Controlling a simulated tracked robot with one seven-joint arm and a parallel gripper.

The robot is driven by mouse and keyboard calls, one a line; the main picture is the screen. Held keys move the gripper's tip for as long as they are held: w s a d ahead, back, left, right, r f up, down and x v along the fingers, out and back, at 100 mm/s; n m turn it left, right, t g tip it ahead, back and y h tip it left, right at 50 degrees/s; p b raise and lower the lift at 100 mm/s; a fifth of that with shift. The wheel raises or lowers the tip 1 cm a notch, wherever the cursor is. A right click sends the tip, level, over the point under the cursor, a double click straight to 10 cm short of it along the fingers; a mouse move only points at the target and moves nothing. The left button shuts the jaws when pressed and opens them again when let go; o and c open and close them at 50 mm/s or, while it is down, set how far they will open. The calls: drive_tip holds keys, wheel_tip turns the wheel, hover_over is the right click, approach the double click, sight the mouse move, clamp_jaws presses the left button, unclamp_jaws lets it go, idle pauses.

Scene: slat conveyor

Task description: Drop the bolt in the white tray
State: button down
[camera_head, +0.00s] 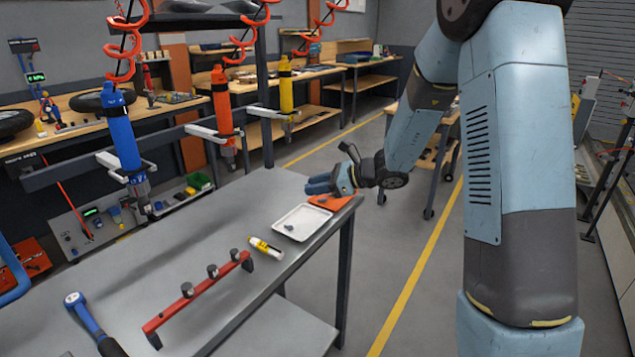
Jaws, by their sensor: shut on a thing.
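The white tray (303,223) lies on the grey metal table near its right edge. A small grey thing (289,227) shows in its front left part, too small to name. My gripper (312,185) has blue fingers and is low over an orange flat piece (331,202) at the table's far right corner, just behind the tray. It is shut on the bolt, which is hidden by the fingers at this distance.
A yellow and white tube (265,247) lies left of the tray. A red bar with dark knobs (200,295) and a blue-headed ratchet (90,322) are nearer. Blue (121,135), orange (222,110) and yellow (286,85) tools hang over the table's far side.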

drive_tip(key=shift+f, duration=2.35)
drive_tip(key=c, duration=0.7)
unclamp_jaws()
drive_tip(key=shift+c, duration=0.2)
drive_tip(key=v, duration=1.3)
drive_tip(key=shift+d, duration=0.4)
drive_tip(key=shift+s, duration=0.1)
